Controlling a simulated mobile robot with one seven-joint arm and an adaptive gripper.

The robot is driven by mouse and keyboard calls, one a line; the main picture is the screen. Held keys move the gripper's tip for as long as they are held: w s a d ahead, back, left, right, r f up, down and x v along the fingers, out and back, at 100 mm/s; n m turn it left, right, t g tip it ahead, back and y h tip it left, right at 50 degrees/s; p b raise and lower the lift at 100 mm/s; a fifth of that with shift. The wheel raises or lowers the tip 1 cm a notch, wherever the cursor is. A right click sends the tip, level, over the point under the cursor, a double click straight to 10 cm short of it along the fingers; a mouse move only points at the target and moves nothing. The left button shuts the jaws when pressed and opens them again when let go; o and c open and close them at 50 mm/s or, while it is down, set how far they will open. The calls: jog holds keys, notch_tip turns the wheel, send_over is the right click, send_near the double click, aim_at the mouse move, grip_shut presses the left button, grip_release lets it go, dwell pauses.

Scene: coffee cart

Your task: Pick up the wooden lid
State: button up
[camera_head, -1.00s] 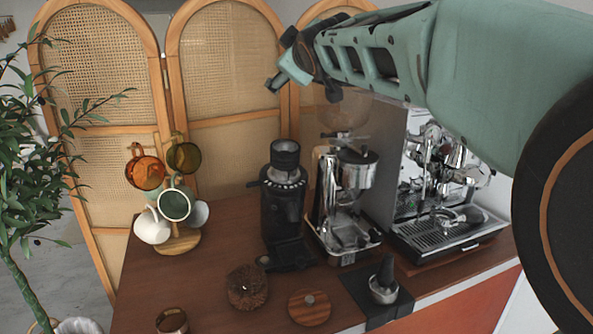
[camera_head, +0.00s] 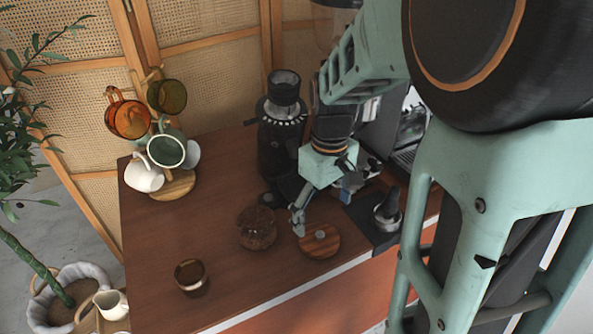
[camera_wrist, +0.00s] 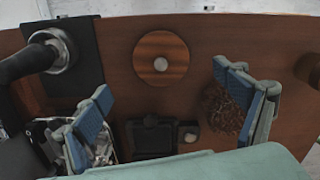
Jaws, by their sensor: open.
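The wooden lid (camera_head: 309,241) is a round, flat brown disc with a small grey knob in its middle. It lies on the brown counter near the front edge, and it also shows in the wrist view (camera_wrist: 152,62), top centre. My gripper (camera_head: 318,207) is open and empty above the counter, just behind the lid in the head view. In the wrist view its two blue-padded fingers (camera_wrist: 167,88) are spread wide, with the lid ahead of them and between their lines. The fingers do not touch the lid.
A glass jar of coffee beans (camera_head: 257,229) stands close left of the lid. A black grinder (camera_head: 282,135) and the espresso machines stand behind. A mug tree (camera_head: 173,184) and amber cup (camera_head: 190,275) are left.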

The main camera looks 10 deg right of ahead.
aim_at(319, 232)
jog(key=f, duration=0.8)
jog(key=shift+w+a, duration=0.2)
jog(key=c, duration=1.2)
